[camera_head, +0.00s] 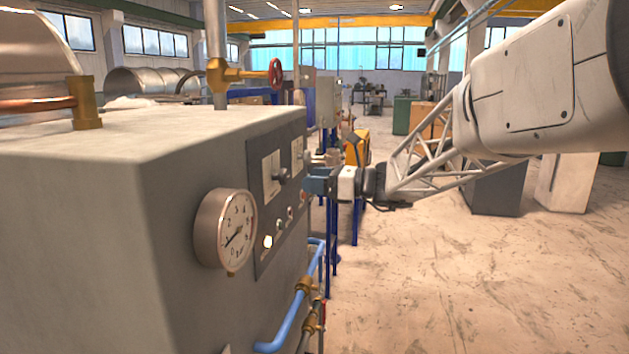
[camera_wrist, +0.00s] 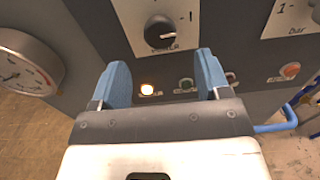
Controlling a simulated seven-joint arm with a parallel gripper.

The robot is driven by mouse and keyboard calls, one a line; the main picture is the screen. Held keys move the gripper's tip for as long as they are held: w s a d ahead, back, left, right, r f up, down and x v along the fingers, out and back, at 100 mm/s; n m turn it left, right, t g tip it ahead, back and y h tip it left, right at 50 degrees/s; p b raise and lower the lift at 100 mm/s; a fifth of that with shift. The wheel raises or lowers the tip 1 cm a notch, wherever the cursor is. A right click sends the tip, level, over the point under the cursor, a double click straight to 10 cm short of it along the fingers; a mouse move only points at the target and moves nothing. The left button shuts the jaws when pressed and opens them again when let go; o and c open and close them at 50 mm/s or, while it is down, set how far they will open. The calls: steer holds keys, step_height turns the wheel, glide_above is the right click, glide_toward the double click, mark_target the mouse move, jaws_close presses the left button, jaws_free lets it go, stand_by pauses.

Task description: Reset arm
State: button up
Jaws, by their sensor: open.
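My gripper (camera_head: 312,181) is in front of the grey machine's control panel (camera_head: 270,218), with its blue fingers pointing at the panel. In the wrist view my gripper (camera_wrist: 164,68) is open, and nothing is between the fingers. A black rotary knob (camera_wrist: 160,32) on a white plate marked "1" is just beyond the fingertips. An orange-red button (camera_wrist: 290,70) is farther right. Whether a fingertip touches the panel cannot be told.
A round pressure gauge (camera_head: 226,231) sticks out of the machine's front; it also shows in the wrist view (camera_wrist: 22,68). A blue pipe (camera_head: 291,305) with brass fittings runs below the panel. A red valve wheel (camera_head: 275,73) stands above. The floor (camera_head: 430,290) to the right is open.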

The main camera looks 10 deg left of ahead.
steer(key=s+d+f+n+t+h, duration=0.1)
steer(key=s+d+f+n+h, duration=0.4)
steer(key=s+d, duration=0.7)
steer(key=s+d+f+n+h, duration=0.6)
steer(key=s+d+n+h, duration=0.1)
steer(key=s+d, duration=0.5)
steer(key=s+d+f+n+t+h, duration=0.1)
steer(key=s+d+f+n+h, duration=0.5)
steer(key=s+d, duration=0.7)
steer(key=shift+s+t, duration=0.3)
steer(key=shift+s, duration=0.45)
steer(key=shift+w+a, duration=0.1)
steer(key=shift+c, duration=0.2)
